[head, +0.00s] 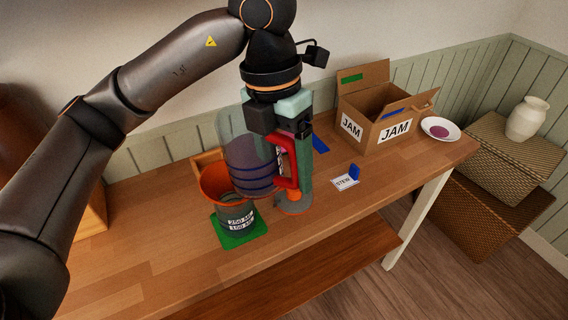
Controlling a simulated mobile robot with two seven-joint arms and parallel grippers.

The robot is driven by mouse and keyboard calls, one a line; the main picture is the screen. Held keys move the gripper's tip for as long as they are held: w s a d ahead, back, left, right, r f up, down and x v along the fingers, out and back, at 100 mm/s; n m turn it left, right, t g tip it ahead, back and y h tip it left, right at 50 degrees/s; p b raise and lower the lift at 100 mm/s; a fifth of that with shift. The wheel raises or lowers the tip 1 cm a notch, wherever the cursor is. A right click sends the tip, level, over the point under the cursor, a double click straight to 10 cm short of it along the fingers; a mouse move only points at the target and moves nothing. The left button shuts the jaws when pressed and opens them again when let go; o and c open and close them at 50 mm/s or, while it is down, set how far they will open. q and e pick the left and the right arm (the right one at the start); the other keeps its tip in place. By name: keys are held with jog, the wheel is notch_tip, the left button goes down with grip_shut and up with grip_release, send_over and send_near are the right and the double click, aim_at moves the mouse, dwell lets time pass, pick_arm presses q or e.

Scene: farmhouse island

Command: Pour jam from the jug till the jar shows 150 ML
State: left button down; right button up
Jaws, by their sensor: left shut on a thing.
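My left gripper (292,120) points down and is shut on the red handle (288,163) of a clear jug (240,150). The jug has dark bands and some purple low down. It looks about upright, at most slightly tilted, and overlaps the jar's back right in the head view. The jar (235,214) has a wide orange rim and stands on a green mat (228,238). Its front labels read 250 ML and what looks like 150 ML. I cannot make out the jam level inside the jar. No stream of jam shows. My right gripper is out of view.
An open cardboard box (375,115) marked JAM stands at the back right, beside a white plate (440,128) with a purple patch. A STEW card (345,182) lies near a grey and orange round base (294,204). The front left tabletop (150,250) is clear.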

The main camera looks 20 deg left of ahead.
aim_at(287, 178)
pick_arm(q)
jog(key=shift+d+f+h+b, duration=0.2)
jog(key=shift+f+h+b, duration=0.3)
jog(key=shift+f+b, duration=0.5)
jog(key=shift+d+r+g+h, duration=0.15)
jog(key=shift+r+g+h, duration=0.25)
jog(key=shift+r+h, duration=0.25)
jog(key=shift+f+h+b, duration=0.1)
jog(key=shift+h+b, duration=0.25)
jog(key=shift+b, duration=0.05)
jog(key=shift+d+f+g+h+b, duration=0.1)
jog(key=shift+f+g+h+b, duration=0.2)
jog(key=shift+f+h+b, duration=0.85)
jog(key=shift+a+g+h+b, duration=0.2)
jog(key=shift+g+h+b, duration=0.35)
jog(key=shift+b, duration=0.7)
jog(key=shift+h, duration=0.4)
jog(key=shift+w+a+r+h, duration=0.1)
jog(key=shift+a+r+h, duration=0.15)
jog(key=shift+r+h, duration=0.3)
jog(key=shift+a+f+h+b, duration=0.1)
jog(key=shift+a+h+b, duration=0.05)
jog(key=shift+h+b, duration=0.4)
jog(key=shift+r+g, duration=0.2)
jog(key=shift+g, duration=0.05)
jog(key=shift+a, duration=0.15)
jog(key=shift+r, duration=0.1)
